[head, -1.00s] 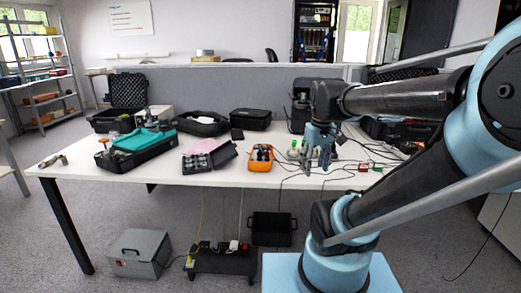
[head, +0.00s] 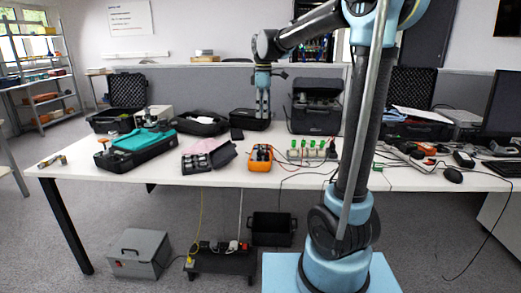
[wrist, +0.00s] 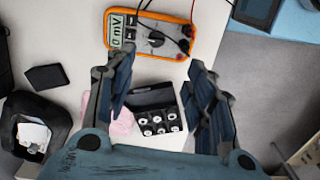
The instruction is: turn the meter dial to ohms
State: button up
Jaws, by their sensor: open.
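The orange meter (head: 260,157) lies on the white table (head: 225,182), right of the small open case. In the wrist view the meter (wrist: 193,42) is at the top, its display (wrist: 116,31) reading about 0 mV, with its dark round dial (wrist: 156,38) in the middle. Leads run from its right end. The dial's pointer is too small to read surely. My gripper (head: 263,112) is over the table, apart from the meter, fingers pointing down. In the wrist view my gripper (wrist: 160,72) is open and empty, with the dial beyond its fingertips.
A small open case (head: 196,162) with metal pieces sits left of the meter; a pink cloth lies by it. A strip with green parts (head: 308,152) and loose cables lie to the right. Black cases (head: 250,119) stand behind. The table front is fairly clear.

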jog(key=a, duration=0.1)
send_near(261, 149)
jog(key=shift+n, duration=0.3)
notch_tip(261, 149, down, 9)
jog(key=shift+s, duration=0.1)
dwell(0.5)
jog(key=c, duration=1.1)
